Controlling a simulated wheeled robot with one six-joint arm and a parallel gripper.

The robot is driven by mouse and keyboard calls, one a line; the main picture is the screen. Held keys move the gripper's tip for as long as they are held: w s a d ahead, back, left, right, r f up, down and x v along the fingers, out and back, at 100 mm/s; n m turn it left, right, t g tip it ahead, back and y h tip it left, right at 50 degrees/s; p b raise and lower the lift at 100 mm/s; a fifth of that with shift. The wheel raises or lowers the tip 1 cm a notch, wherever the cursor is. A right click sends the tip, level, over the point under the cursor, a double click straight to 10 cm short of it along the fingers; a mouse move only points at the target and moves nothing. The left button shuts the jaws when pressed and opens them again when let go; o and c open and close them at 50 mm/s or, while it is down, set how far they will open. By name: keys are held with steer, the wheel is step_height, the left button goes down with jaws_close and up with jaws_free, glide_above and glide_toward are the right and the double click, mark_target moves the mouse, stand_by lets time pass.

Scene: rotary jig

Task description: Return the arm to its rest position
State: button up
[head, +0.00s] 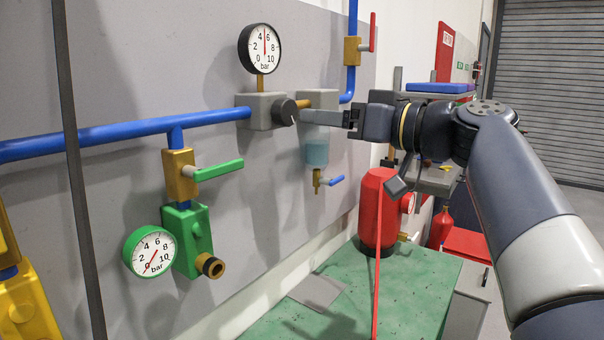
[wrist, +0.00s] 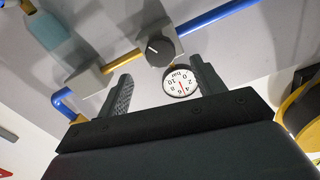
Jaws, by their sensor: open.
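My gripper (head: 330,118) is in front of the wall panel, just right of the dark regulator knob (head: 284,111) in the head view. In the wrist view my gripper (wrist: 158,85) has its two fingers spread apart with nothing between them. The regulator knob (wrist: 160,50) shows beyond the fingertips, with a pale line on its face; it appears apart from them. My arm reaches in from the right side of the head view. The rest position itself is not marked in either view.
A white gauge (head: 265,48) stands above the regulator. A blue pipe (head: 120,132), a green-handled valve (head: 218,170) and a green gauge (head: 150,251) are at left. A clear bowl (head: 315,150) hangs below my gripper. A red tank (head: 378,210) stands on the green bench (head: 415,290).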

mark_target(290, 115)
steer(key=p+x, duration=0.2)
steer(key=x, duration=0.6)
steer(key=shift+w+a+r, duration=0.1)
steer(key=shift+a, duration=0.05)
steer(key=shift+n, duration=0.3)
steer(key=shift+d, duration=0.2)
